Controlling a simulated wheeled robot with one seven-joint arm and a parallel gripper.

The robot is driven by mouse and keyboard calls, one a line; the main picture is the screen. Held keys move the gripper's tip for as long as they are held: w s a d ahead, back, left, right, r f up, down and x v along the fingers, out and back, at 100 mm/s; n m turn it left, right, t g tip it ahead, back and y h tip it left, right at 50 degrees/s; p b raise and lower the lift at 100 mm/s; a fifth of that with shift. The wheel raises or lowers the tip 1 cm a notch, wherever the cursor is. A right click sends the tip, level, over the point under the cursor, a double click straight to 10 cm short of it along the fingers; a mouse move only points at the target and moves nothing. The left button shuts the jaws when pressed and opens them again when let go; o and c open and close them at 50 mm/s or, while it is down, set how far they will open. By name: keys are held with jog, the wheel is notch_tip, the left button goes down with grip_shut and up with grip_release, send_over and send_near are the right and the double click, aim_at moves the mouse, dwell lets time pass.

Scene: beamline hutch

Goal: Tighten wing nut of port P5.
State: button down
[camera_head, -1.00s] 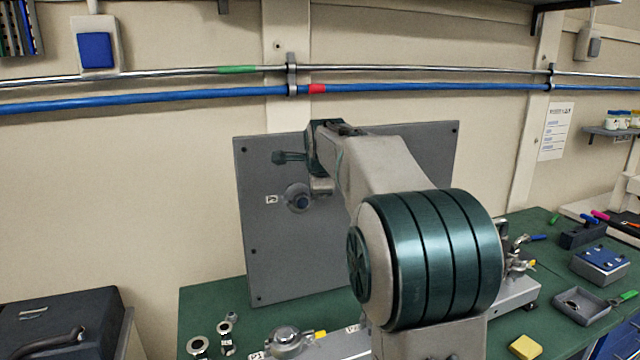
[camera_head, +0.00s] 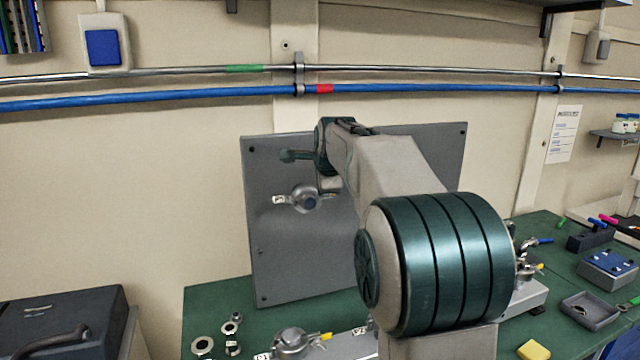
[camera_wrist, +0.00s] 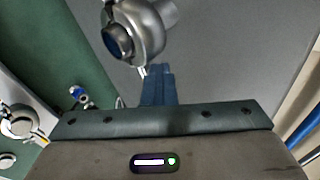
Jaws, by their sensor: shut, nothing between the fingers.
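A round metal port clamp with a blue centre (camera_head: 309,202) is on the upright grey panel (camera_head: 275,265), beside a small white label (camera_head: 279,199) too small to read surely. In the wrist view the clamp (camera_wrist: 152,28) is at the top, with its blue centre facing left. My gripper (camera_head: 286,155) is in front of the panel, above the clamp in the head view. In the wrist view its blue fingers (camera_wrist: 157,70) are together and empty, just below the clamp. A small bright part at the clamp's lower edge (camera_wrist: 143,71) is close to the fingertips; contact cannot be told.
A grey tray (camera_head: 590,311) and a blue-topped box (camera_head: 608,266) stand at the right. A blue pipe (camera_head: 200,97) crosses the wall above.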

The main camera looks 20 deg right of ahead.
jog(key=b+v, duration=0.2)
jog(key=v, duration=1.2)
jog(key=s+a+f+n+g, duration=0.3)
jog(key=s+f+n, duration=0.7)
jog(key=s+f, duration=0.4)
jog(key=s+a+f+n+g+y, duration=0.1)
jog(key=s+a+f+n+g, duration=0.2)
jog(key=s+f+n, duration=0.6)
jog(key=s+a+f, duration=0.2)
jog(key=s+f, duration=0.3)
jog(key=f, duration=0.3)
jog(key=shift+n, duration=0.4)
